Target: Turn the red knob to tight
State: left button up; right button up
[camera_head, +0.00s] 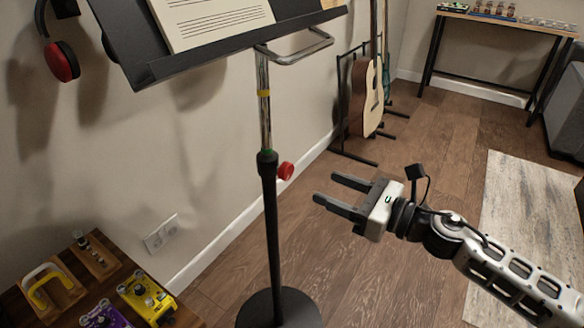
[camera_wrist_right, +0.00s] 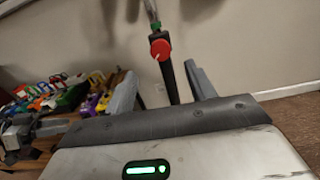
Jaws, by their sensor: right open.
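The red knob (camera_head: 286,171) sticks out to the right from the black collar of the music stand (camera_head: 269,205), just below a green band. My right gripper (camera_head: 325,190) is open and empty, to the right of the knob and slightly lower in the head view, apart from it. In the right wrist view the knob (camera_wrist_right: 160,49) faces the camera, beyond the fingers and above the gap between them (camera_wrist_right: 163,88). A pale mark shows on its face. My left gripper is not in the head view; a grey arm part shows at the left of the wrist view.
A table with pedals (camera_head: 147,297) stands at lower left. The stand's round base (camera_head: 280,310) rests on the wooden floor. An acoustic guitar (camera_head: 366,95) stands by the wall behind. A rug (camera_head: 520,215) lies at right. Floor between gripper and guitar is clear.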

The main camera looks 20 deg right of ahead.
aim_at(290, 171)
jog(key=p+x, duration=0.1)
jog(key=x, duration=0.7)
jog(key=shift+w+a+p, duration=0.25)
jog(key=shift+w+p, duration=0.05)
jog(key=shift+w, duration=0.05)
jog(key=shift+w+a, duration=0.3)
jog(key=shift+w, duration=0.05)
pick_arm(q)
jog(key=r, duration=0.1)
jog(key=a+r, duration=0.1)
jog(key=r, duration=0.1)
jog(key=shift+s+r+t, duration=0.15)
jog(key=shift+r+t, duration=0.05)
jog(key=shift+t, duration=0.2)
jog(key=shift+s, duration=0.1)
pick_arm(e)
jog(key=c, duration=1)
